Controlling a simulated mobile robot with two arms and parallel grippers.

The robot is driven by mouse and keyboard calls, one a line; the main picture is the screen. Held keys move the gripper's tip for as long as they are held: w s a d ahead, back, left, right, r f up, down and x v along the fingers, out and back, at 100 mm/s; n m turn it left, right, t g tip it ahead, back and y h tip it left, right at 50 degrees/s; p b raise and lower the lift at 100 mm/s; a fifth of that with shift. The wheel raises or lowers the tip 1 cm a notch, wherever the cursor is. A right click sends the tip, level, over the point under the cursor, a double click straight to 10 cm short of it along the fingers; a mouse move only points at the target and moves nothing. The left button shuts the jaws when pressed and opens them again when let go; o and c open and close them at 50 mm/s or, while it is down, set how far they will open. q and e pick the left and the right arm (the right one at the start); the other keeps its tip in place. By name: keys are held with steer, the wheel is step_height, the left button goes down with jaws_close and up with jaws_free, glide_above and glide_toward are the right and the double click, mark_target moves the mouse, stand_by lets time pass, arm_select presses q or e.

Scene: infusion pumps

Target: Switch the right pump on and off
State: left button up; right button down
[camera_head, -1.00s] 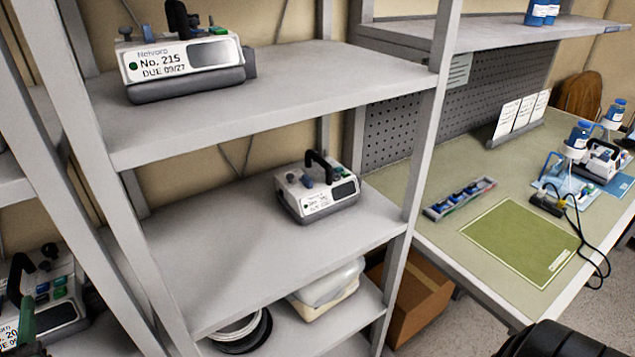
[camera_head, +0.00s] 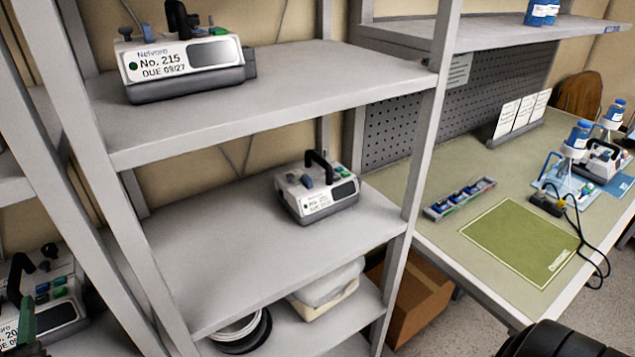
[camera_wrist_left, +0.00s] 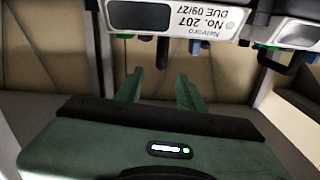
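A white pump labelled No. 215 (camera_head: 185,65) stands on the upper shelf. A smaller-looking white pump (camera_head: 317,192) with a black handle stands on the middle shelf; its label is too small to read. A pump with colored buttons (camera_head: 60,300) is partly cut off at the lower left. A pump labelled No. 207 (camera_wrist_left: 185,18) appears upside down at the top of the left wrist view. My left gripper (camera_wrist_left: 160,76) is open and empty, its green fingers just short of that pump in the picture. A green finger also shows at the head view's lower left. My right gripper is out of view.
Grey shelf posts (camera_head: 420,130) stand between the shelves and the bench. The middle shelf has free room at its left.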

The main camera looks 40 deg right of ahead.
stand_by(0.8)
arm_select(q)
jaws_close()
stand_by(1.5)
